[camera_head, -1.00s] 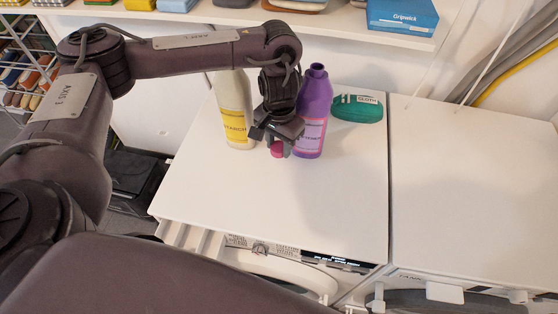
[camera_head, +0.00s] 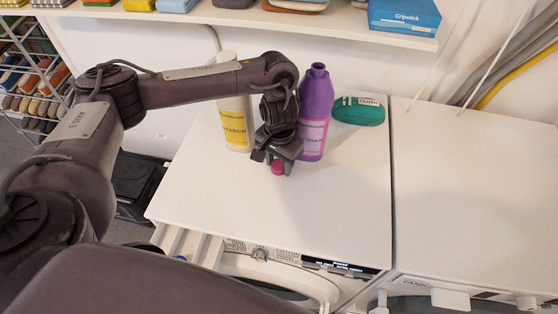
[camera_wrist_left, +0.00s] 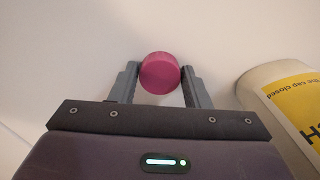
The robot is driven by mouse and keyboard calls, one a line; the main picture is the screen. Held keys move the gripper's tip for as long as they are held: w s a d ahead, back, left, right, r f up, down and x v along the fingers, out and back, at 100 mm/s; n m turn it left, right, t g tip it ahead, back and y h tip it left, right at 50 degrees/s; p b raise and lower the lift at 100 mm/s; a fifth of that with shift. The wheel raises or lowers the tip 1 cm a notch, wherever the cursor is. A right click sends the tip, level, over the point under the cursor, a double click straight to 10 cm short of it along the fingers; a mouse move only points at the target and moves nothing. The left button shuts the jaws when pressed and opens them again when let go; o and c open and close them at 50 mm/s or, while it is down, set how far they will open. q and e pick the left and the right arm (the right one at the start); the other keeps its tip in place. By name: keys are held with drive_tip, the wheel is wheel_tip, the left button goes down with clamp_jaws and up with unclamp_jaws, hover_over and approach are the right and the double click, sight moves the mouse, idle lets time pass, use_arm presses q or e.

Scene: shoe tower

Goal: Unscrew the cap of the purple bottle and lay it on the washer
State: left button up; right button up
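The purple bottle (camera_head: 316,105) stands upright on the white washer top (camera_head: 210,196), with its neck bare and no cap on it. The pink cap (camera_head: 278,168) is between the fingertips of my left gripper (camera_head: 276,160), in front of the purple bottle and a little left of it. In the left wrist view the cap (camera_wrist_left: 159,73) sits between both fingers (camera_wrist_left: 159,78), which look closed against its sides. The cap is low near the washer top; I cannot tell whether it touches. My right gripper is not in view.
A cream starch bottle (camera_head: 235,110) with a yellow label stands left of the purple bottle, partly behind my left arm. The washer top's front is clear. A shelf (camera_head: 300,22) runs above.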

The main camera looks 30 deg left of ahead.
sight(279, 164)
use_arm(q)
drive_tip(key=shift+o, duration=1.2)
wheel_tip(279, 164, up, 12)
drive_tip(key=p, duration=0.3)
drive_tip(key=shift+r, duration=0.2)
drive_tip(key=shift+f, duration=0.1)
